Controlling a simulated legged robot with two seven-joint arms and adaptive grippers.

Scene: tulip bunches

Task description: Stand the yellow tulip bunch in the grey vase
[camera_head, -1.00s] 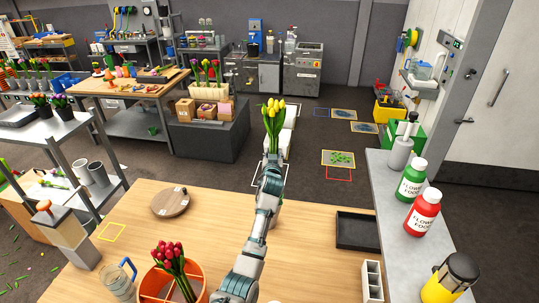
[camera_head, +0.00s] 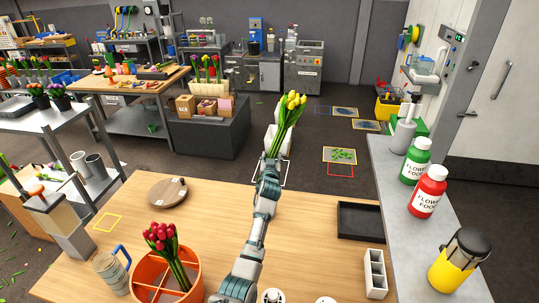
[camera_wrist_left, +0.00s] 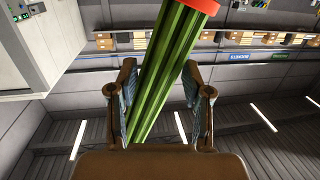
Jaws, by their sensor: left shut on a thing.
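The yellow tulip bunch (camera_head: 293,101) is held up beyond the far edge of the table in the head view, its flower heads leaning up and right. My left gripper (camera_head: 272,160) is shut on its green stems. In the left wrist view the stems (camera_wrist_left: 166,75) run slantwise between the two fingers of the left gripper (camera_wrist_left: 162,88), and part of a red-orange band shows at the top edge. My right gripper is not in view.
On the wooden table (camera_head: 310,232) stand an orange divided pot (camera_head: 140,272) with red tulips, a jug (camera_head: 110,270), a round board (camera_head: 168,192), a black tray (camera_head: 361,221) and a white divided holder (camera_head: 375,273). Bottles line the right counter. The table's middle right is clear.

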